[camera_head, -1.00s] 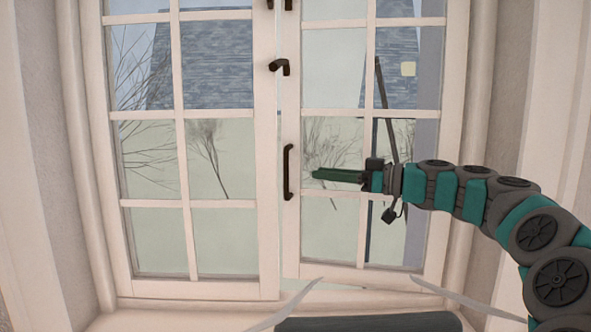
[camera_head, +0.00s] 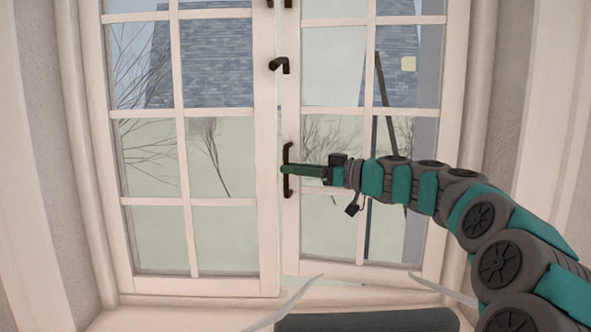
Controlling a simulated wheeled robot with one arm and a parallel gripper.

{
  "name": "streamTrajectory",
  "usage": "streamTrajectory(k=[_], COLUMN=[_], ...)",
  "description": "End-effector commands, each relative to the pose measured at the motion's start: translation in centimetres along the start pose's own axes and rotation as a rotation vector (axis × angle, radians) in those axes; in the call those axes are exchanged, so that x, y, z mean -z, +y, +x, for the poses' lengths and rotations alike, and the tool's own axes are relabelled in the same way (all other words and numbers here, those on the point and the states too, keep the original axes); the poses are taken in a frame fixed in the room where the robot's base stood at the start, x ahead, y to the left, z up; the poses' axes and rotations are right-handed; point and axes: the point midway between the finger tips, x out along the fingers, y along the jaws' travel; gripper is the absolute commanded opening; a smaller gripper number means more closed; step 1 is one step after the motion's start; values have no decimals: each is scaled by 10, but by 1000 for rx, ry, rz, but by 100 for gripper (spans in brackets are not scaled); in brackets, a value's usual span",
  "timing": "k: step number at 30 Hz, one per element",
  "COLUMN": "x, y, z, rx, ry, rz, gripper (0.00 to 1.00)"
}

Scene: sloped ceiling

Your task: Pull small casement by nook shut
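The casement's right sash (camera_head: 345,271) has a white frame with several panes. It stands slightly ajar, with a thin gap along its left edge and its bottom. A dark upright handle (camera_head: 287,190) is fixed on its left stile. My gripper (camera_head: 285,169), with green fingers, reaches in from the right and its tips lie across the middle of the handle. The fingers hide that part, and the handle's ends show above and below. I cannot tell whether the fingers are closed around it.
The left sash (camera_head: 268,230) looks flush in its frame. A dark latch (camera_head: 280,65) sits higher where the sashes meet. The window sill (camera_head: 180,318) runs below, and the wall reveal (camera_head: 505,110) stands right of the window.

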Motion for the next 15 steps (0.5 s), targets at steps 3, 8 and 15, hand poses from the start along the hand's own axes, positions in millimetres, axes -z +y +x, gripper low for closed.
streamTrajectory(k=[3,8,15], x=[0,0,0], y=[0,0,0], z=[0,0,0], rx=[0,0,0], ry=[0,0,0], rz=[0,0,0], gripper=[9,0,0])
